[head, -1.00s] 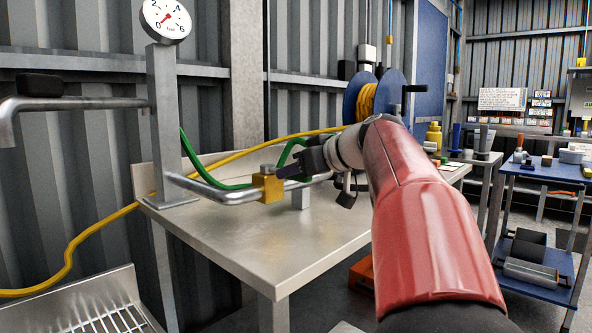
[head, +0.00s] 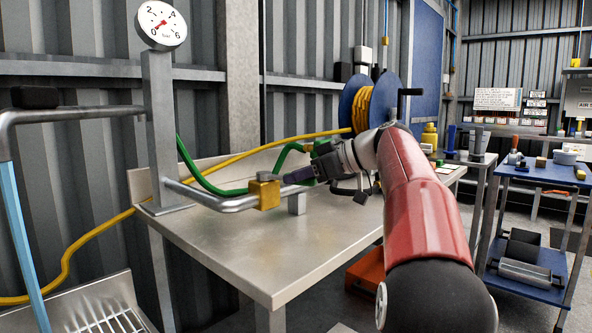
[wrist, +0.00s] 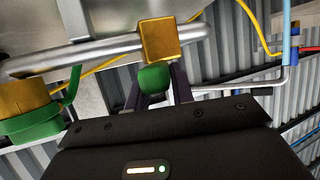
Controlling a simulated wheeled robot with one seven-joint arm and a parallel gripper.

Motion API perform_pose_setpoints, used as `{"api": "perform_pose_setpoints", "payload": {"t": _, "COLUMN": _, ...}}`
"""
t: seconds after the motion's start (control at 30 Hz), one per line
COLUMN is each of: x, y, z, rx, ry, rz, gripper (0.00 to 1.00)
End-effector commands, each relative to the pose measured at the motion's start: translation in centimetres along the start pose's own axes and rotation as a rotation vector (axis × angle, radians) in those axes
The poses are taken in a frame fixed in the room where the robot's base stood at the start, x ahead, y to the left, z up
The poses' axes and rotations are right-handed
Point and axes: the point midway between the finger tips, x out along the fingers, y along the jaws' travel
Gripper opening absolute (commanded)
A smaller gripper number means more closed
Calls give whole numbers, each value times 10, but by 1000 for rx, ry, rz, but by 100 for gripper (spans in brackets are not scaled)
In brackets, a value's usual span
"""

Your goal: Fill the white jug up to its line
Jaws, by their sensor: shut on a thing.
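A brass valve block (head: 265,191) sits on the steel pipe (head: 215,199) above the bench; it also shows in the wrist view (wrist: 160,40). A green part (wrist: 154,79), apparently the valve's handle, lies right at the block. My gripper (head: 287,178) is shut on this green part, one finger on each side of it in the wrist view (wrist: 154,88). At the left, a pale blue stream of water (head: 20,240) falls from the spout (head: 60,113). The stream's lower end is out of the picture. I see no white jug in either view.
A steel bench (head: 250,245) lies under the pipe. A pressure gauge (head: 161,25) tops the post. A green hose (head: 200,175) and a yellow hose (head: 90,240) run behind. A slatted drain tray (head: 100,315) is at lower left. A blue cart (head: 545,180) stands at right.

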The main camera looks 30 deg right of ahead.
Motion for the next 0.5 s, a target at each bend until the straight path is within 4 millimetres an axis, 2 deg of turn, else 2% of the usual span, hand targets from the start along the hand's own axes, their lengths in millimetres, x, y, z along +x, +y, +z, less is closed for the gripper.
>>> {"api": "perform_pose_setpoints", "payload": {"t": 0.37, "x": -1, "y": 2, "z": -2, "rx": -11, "ry": 6, "rz": -17, "gripper": 0}}
{"api": "perform_pose_setpoints", "payload": {"t": 0.4, "x": -1, "y": 2, "z": -2, "rx": -11, "ry": 6, "rz": -17, "gripper": 29}}
{"api": "perform_pose_setpoints", "payload": {"t": 0.5, "x": 0, "y": 2, "z": -1, "rx": -10, "ry": 5, "rz": -17, "gripper": 42}}
